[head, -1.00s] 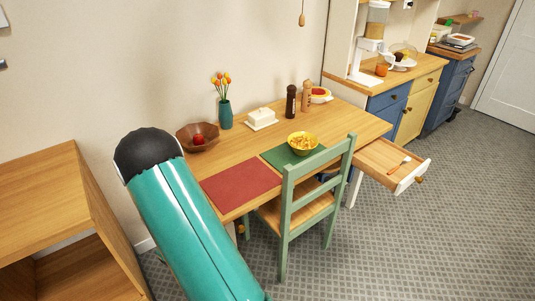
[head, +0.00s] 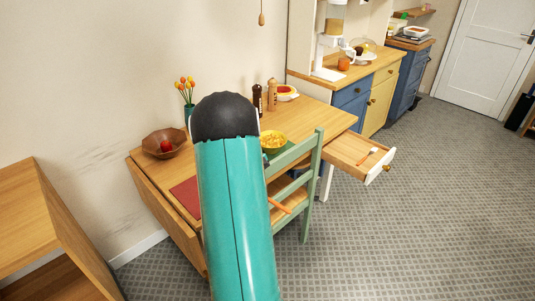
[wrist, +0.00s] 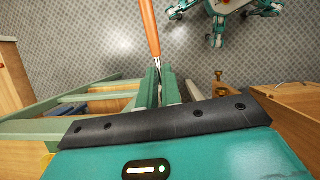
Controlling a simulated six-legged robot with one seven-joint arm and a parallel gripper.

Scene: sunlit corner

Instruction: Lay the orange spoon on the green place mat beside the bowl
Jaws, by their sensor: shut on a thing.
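My gripper (wrist: 160,84) is shut on the orange spoon (wrist: 150,28) in the wrist view. Its orange handle sticks out beyond the fingertips over the grey floor, and the metal part is between the fingers. In the head view my arm hides the gripper; an orange handle (head: 280,206) shows just right of the arm, in front of the chair. The yellow bowl (head: 273,140) stands on the table. Only a strip of the green place mat (head: 291,148) shows beside it, the rest covered by the bowl, chair and arm.
The green chair (head: 308,185) stands at the table's near side; its frame is close to the gripper in the wrist view (wrist: 75,98). An open drawer (head: 350,150) holds an orange-handled utensil. A red mat (head: 186,194), a wooden bowl (head: 165,143) and shakers (head: 272,95) are on the table.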

